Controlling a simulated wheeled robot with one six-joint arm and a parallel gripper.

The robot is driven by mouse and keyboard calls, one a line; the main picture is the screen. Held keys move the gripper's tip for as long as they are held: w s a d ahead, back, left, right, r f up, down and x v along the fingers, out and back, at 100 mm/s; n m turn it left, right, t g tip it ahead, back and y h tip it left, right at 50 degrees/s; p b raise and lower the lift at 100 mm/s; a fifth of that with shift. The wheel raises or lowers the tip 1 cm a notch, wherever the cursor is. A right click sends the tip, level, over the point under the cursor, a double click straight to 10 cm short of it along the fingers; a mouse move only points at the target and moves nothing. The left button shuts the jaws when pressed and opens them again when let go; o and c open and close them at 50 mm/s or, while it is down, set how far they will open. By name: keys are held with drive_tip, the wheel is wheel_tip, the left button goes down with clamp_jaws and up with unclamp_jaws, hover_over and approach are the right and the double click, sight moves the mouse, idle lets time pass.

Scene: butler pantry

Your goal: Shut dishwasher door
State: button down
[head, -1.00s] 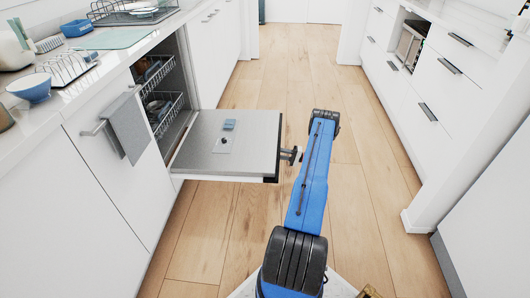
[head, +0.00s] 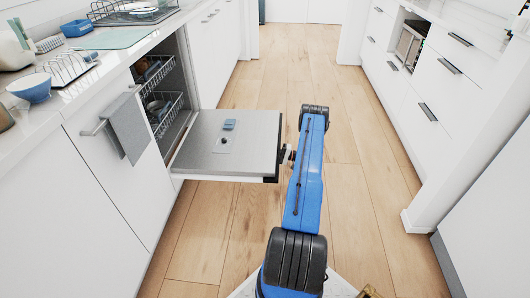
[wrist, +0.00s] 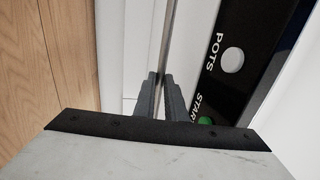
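The dishwasher door (head: 240,150) is folded down level, its inner steel face up. It sticks out into the aisle from the open dishwasher (head: 163,90), where the racks show. My gripper (head: 287,155) is at the door's outer edge, partly hidden behind my blue arm in the head view. In the wrist view, the fingers of my gripper (wrist: 160,76) are close together, with a slim metal bar, the door handle (wrist: 166,38), running in between them. Beside them is the black control panel (wrist: 232,60) marked POTS and START.
A grey towel (head: 130,128) hangs on a cabinet left of the dishwasher. The left counter holds a blue bowl (head: 30,88) and a toast rack (head: 68,69). White drawers (head: 425,95) line the right side. The wooden floor (head: 345,100) between is clear.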

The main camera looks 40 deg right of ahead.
drive_tip(key=shift+r, duration=0.1)
wheel_tip(320, 180, up, 17)
drive_tip(key=g+h, duration=0.3)
hover_over(263, 138)
drive_tip(key=shift+w+d+r, duration=0.1)
drive_tip(key=shift+d, duration=0.1)
drive_tip(key=w+a+r+g+h, duration=0.1)
drive_tip(key=w+a+r+g, duration=0.15)
drive_tip(key=r, duration=0.55)
drive_tip(key=w+a+r+g+h, duration=0.1)
drive_tip(key=w+a+r+h, duration=0.15)
drive_tip(key=r, duration=0.65)
drive_tip(key=w+a+r+g+h, duration=0.1)
drive_tip(key=w+a+r+g, duration=0.1)
drive_tip(key=w+a+r, duration=0.7)
drive_tip(key=w+a+r+g+h, duration=0.2)
drive_tip(key=w+a+r, duration=0.7)
drive_tip(key=w, duration=0.3)
drive_tip(key=shift+w+r+g, duration=0.3)
drive_tip(key=shift+w+g, duration=0.05)
drive_tip(key=shift+w, duration=0.05)
